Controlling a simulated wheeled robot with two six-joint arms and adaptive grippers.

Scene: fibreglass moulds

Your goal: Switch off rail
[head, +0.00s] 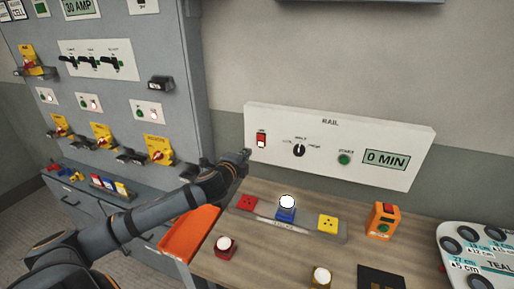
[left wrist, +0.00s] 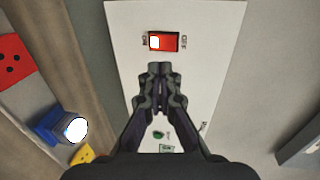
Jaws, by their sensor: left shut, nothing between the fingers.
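The white RAIL panel (head: 380,167) is on the wall above the wooden bench. Its red rocker switch (head: 261,140) is near the panel's left end. In the left wrist view the switch (left wrist: 164,41) lies between ON at left and OFF at right, with a bright white patch on its ON side. My left gripper (head: 243,157) is shut and empty, just below and left of the switch in the head view. In the left wrist view its fingertips (left wrist: 160,68) are just below the switch, seemingly apart from it. My right gripper is out of view.
The panel also has a black knob (head: 299,150), a green START button (head: 344,159) and a display (head: 386,159) reading 0 MIN. Below are a blue block with a white top (head: 286,208), an orange tray (head: 190,232) and an orange box (head: 383,221). A grey cabinet (head: 185,60) stands at left.

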